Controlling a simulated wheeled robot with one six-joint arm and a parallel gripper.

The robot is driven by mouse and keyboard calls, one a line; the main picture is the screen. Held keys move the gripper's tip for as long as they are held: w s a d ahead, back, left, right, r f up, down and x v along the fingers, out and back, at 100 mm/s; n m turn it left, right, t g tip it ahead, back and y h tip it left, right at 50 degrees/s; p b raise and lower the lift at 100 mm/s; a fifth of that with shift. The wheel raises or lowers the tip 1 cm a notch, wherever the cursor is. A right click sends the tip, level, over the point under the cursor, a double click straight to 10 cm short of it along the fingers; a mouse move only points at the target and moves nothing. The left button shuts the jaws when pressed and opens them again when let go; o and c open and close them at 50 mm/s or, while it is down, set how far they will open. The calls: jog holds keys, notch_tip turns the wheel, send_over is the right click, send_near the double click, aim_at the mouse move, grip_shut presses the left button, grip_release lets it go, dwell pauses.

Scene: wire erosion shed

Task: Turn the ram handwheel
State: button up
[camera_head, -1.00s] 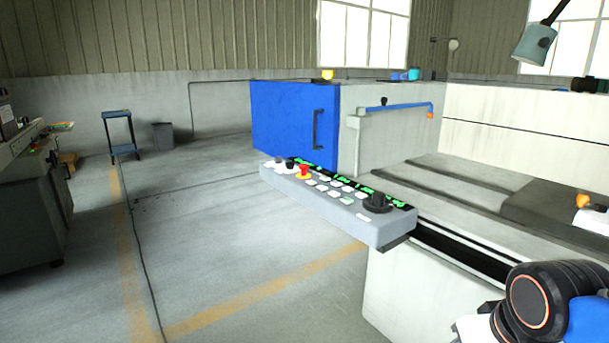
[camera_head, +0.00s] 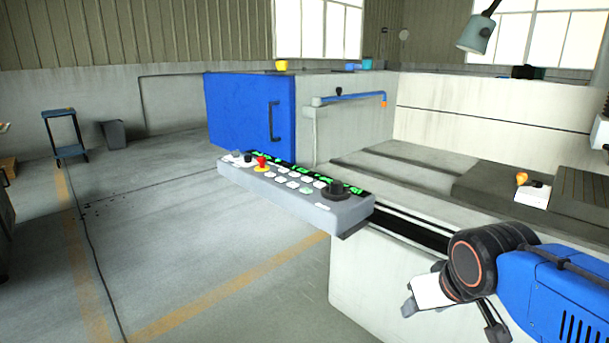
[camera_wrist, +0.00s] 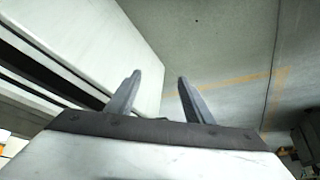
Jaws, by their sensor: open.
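No part that I can name for sure as the ram handwheel shows. A black round knob (camera_head: 336,190) stands on the right end of the grey control panel (camera_head: 338,218), in the head view; I cannot tell whether it is the handwheel. My gripper (camera_wrist: 159,80) is open in the wrist view, with nothing between its two grey fingers. In the head view it hangs low at the right, in front of the pale machine body, below and right of the panel and apart from the knob.
The panel also carries a red stop button (camera_head: 262,163) and several keys. Behind it stand a blue cabinet door (camera_head: 240,115) and a blue pipe (camera_head: 350,97). A small orange-topped item (camera_head: 522,179) sits on the machine bed. The floor (camera_head: 170,240) at the left is open.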

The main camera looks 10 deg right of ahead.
aim_at(325, 187)
jog(key=w+d+r+n+t, duration=0.1)
jog(key=w+d+r+t, duration=0.25)
jog(key=w, duration=0.45)
jog(key=w+d+r+t+h, duration=0.15)
jog(key=w+r, duration=0.25)
jog(key=w, duration=0.5)
jog(key=w+d+r+n+t, duration=0.1)
jog(key=w+d+r+t, duration=0.25)
jog(key=w, duration=0.45)
jog(key=w+a+r+n+t+y, duration=0.2)
jog(key=w+a+r+n+y, duration=0.15)
jog(key=w+y, duration=0.35)
jog(key=s+a+f+n+g+y, duration=0.1)
jog(key=a+f+n+g+y, duration=0.4)
jog(key=y, duration=0.5)
jog(key=shift+n+h, duration=0.25)
jog(key=shift+n, duration=0.1)
jog(key=x, duration=1.6)
jog(key=shift+w+d+r, duration=0.2)
jog(key=shift+d, duration=0.05)
jog(key=c, duration=1)
